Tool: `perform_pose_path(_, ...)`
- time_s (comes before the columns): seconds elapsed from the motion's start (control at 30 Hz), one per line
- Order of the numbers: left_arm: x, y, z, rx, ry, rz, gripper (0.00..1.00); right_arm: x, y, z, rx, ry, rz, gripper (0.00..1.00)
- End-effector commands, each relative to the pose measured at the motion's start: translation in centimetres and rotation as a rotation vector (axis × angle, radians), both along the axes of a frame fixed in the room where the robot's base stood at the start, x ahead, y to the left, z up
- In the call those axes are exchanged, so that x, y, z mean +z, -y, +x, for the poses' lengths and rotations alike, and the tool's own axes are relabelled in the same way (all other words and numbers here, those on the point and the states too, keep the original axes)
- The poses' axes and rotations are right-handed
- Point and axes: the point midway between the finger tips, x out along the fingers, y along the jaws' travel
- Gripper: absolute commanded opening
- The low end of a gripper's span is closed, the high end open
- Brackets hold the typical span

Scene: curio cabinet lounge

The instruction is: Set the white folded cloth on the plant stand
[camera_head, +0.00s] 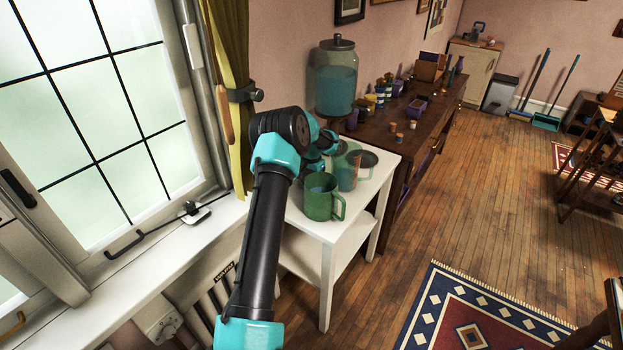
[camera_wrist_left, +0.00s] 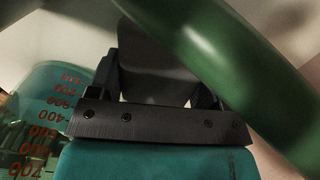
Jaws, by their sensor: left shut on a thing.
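The white plant stand (camera_head: 350,222) is beside the window sill, with a green mug (camera_head: 321,203) and a clear measuring cup (camera_head: 347,178) on its top. My left gripper (camera_wrist_left: 160,100) is low over the stand's back part, mostly hidden by my wrist in the head view. In the left wrist view it is shut on a dark grey, smooth thing (camera_wrist_left: 155,68); whether this is the cloth in shadow I cannot tell. No white folded cloth shows clearly in either view. My right gripper is out of view.
The measuring cup with red numbers also shows in the left wrist view (camera_wrist_left: 45,115). A large glass jar of blue liquid (camera_head: 335,85) and several small jars stand on the dark wooden cabinet (camera_head: 428,115) behind. The stand's front right top is clear.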

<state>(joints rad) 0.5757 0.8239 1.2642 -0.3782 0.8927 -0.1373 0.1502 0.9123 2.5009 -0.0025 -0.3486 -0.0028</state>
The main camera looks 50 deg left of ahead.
Motion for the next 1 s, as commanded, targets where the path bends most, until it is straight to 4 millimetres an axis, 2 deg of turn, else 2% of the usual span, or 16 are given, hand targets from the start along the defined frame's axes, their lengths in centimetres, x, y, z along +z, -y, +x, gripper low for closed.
perform_pose_path(0.07,-0.2,0.0,0.0,0.0,0.0,0.0,0.34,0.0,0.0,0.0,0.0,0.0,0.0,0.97)
perform_pose_path(0.1,-0.2,0.0,0.0,0.0,0.0,0.0,0.73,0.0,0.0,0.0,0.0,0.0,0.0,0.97)
perform_pose_path(0.33,-0.2,0.0,0.0,0.0,0.0,0.0,0.95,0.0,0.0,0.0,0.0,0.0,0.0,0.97)
perform_pose_path(0.73,0.4,0.0,0.0,0.0,0.001,0.0,0.97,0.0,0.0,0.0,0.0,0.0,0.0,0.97)
perform_pose_path(0.87,1.8,0.0,0.1,0.0,0.003,0.002,0.97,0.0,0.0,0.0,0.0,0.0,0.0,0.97)
perform_pose_path(1.0,4.1,0.0,0.1,0.0,0.004,0.002,0.97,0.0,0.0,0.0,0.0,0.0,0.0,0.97)
